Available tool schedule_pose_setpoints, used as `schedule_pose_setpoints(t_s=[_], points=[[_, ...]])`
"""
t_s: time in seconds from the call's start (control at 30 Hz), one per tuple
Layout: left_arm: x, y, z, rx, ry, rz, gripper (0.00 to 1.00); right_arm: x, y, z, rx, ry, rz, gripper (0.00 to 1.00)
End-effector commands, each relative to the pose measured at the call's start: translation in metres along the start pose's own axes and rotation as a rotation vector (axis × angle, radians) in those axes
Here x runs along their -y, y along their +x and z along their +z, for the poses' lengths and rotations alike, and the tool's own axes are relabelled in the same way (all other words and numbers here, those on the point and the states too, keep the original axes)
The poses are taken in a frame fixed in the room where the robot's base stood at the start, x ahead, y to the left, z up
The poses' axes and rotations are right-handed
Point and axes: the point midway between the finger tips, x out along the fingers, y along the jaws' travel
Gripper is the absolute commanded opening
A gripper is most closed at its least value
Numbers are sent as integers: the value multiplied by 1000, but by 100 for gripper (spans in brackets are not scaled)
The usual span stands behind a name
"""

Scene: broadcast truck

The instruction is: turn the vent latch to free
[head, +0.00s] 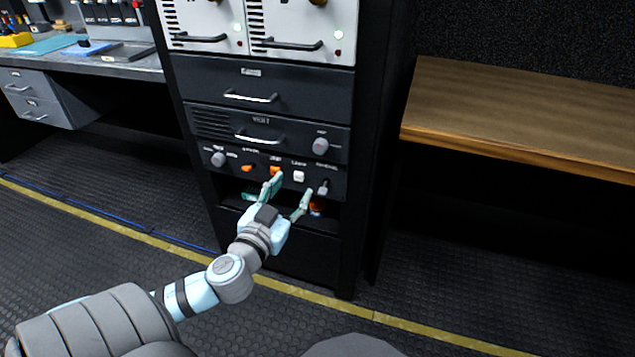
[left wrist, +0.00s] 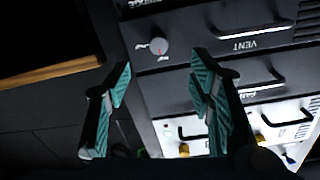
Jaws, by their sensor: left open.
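The vent latch (head: 320,146) is a round grey knob at the right end of the dark VENT panel (head: 222,127) in the rack. My left gripper (head: 288,192) is open and empty, in front of the rack below the latch and the switch row. In the left wrist view its two teal-padded fingers (left wrist: 161,80) are spread apart, with the latch beyond the gap and not touched. My right gripper is not in view.
Below the VENT panel is a row with a knob (head: 218,159), orange switches (head: 275,170), a white button (head: 299,176) and another knob (head: 323,187). A drawer (head: 262,86) is above. A wooden bench (head: 520,105) stands right; the floor in front is clear.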

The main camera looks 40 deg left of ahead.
Motion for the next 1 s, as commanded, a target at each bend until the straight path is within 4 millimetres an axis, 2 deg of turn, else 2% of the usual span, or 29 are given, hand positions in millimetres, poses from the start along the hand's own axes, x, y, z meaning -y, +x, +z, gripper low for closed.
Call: schedule_pose_setpoints(t_s=[0.07,0.17,0.4,0.5,0.6,0.73,0.97,1.0], points=[[-2,5,-10,-29,-13,3,49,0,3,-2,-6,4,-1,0],[-2,24,-13,-31,-17,2,49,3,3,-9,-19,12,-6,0],[-4,94,-14,-29,-21,4,49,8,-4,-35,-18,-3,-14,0],[-4,118,-16,-28,-21,7,49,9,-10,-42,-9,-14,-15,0],[-4,133,-16,-27,-17,7,49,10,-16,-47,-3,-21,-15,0],[-5,141,-17,-25,-15,9,49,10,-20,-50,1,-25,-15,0],[-5,142,-17,-25,-15,10,49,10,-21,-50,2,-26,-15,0],[-5,142,-17,-25,-15,10,42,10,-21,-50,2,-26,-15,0]])
